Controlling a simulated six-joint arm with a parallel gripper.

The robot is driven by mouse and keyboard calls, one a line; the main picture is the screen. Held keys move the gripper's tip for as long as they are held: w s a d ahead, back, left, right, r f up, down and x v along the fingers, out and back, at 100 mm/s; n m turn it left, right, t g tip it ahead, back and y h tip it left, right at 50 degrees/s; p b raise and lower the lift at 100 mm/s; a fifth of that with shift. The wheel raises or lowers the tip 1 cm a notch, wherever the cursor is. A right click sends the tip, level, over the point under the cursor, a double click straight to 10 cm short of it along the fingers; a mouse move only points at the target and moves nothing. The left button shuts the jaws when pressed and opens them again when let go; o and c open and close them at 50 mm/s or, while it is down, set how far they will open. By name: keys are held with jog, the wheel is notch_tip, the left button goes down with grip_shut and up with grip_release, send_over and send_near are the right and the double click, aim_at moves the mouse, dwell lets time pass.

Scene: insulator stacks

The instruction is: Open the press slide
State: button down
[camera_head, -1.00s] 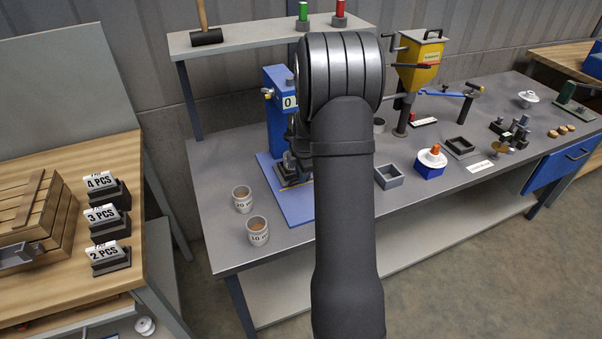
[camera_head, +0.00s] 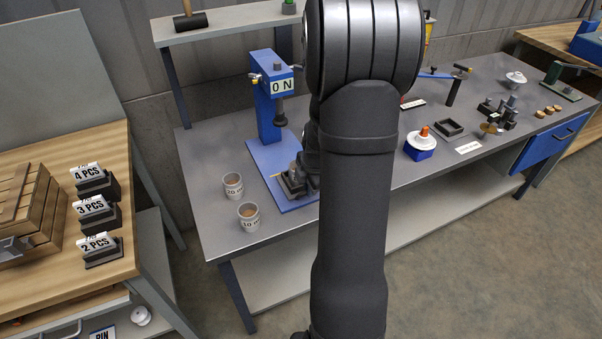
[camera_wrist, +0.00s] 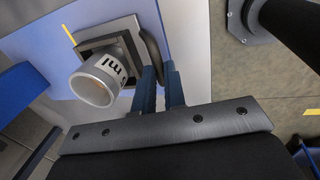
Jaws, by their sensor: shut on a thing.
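In the wrist view, a light cup (camera_wrist: 95,85) marked "ml" sits over the slide's dark square frame (camera_wrist: 126,27). My gripper (camera_wrist: 160,72) is shut on the slide's dark curved handle (camera_wrist: 151,40) beside the cup. In the head view the fingertips are hidden behind my arm.
Two labelled cups stand left of the plate, one marked 20 (camera_head: 233,186) and one marked 10 (camera_head: 249,217). A blue box with a white disc (camera_head: 421,143) stands to the right. The bench's front edge is near, with open floor beyond.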

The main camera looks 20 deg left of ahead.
jog(key=shift+s+d, duration=0.35)
jog(key=c, duration=1.5)
grip_release()
jog(key=r, duration=0.5)
jog(key=s+d+r, duration=0.1)
jog(key=r, duration=0.5)
jog(key=s+d+r, duration=0.1)
jog(key=r, duration=0.5)
jog(key=shift+s+d, duration=0.2)
jog(key=f, duration=0.5)
jog(key=w+a+f, duration=0.1)
jog(key=f, duration=0.5)
jog(key=w+a+f, duration=0.1)
jog(key=f, duration=0.5)
jog(key=shift+w+a, duration=0.2)
jog(key=shift+r, duration=0.1)
